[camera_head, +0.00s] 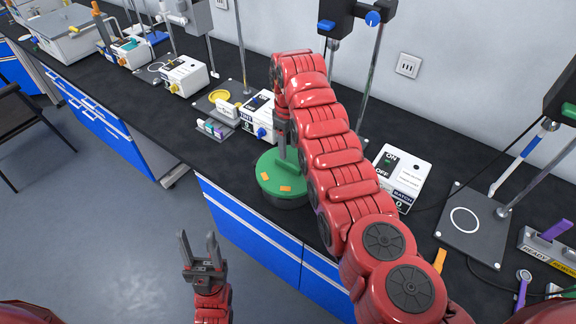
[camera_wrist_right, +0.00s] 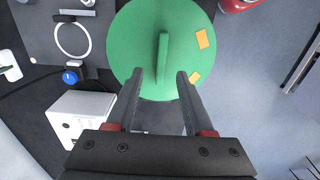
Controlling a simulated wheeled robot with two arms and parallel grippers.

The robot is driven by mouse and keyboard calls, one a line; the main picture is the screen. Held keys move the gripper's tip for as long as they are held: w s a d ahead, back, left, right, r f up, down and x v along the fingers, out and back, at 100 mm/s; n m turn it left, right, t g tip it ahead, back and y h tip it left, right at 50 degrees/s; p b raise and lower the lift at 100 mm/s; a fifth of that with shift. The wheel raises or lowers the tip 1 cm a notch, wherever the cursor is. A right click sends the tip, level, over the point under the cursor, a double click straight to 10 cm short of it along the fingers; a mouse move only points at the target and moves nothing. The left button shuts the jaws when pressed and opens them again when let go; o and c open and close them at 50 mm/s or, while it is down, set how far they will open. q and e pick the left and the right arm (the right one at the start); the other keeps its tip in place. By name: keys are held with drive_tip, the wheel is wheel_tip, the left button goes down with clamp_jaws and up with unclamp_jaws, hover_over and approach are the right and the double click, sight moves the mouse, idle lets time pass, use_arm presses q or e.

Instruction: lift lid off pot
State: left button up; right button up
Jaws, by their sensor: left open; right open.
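The round green lid (camera_head: 268,188) with orange patches sits on a dark pot (camera_head: 290,203) near the front edge of the black bench. In the right wrist view the lid (camera_wrist_right: 125,40) has a narrow upright green handle (camera_wrist_right: 162,58) across its middle. My right gripper (camera_head: 282,150) is over the lid, pointing down and partly hidden by my arm. In the right wrist view my right gripper (camera_wrist_right: 160,76) is open, its fingertips on either side of the handle's near end; contact cannot be told. My left gripper (camera_head: 200,248) is open and empty, in front of the bench.
A white box with ON and OFF labels (camera_head: 400,175) stands right of the pot, and another white box with a blue knob (camera_head: 258,115) behind it. Stands with rods line the back.

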sight(288, 163)
drive_tip(key=shift+f, duration=0.5)
drive_tip(key=shift+f+p, duration=0.15)
drive_tip(key=shift+p, duration=0.3)
drive_tip(key=shift+s+a+f+p, duration=0.1)
drive_tip(key=shift+s+f+p, duration=0.15)
drive_tip(key=shift+f+p, duration=0.85)
drive_tip(key=shift+f+b, duration=0.35)
drive_tip(key=shift+f, duration=0.35)
drive_tip(key=shift+w+f, duration=0.2)
drive_tip(key=shift+f, duration=0.45)
drive_tip(key=shift+f+b, duration=0.25)
drive_tip(key=shift+b, duration=0.05)
clamp_jaws()
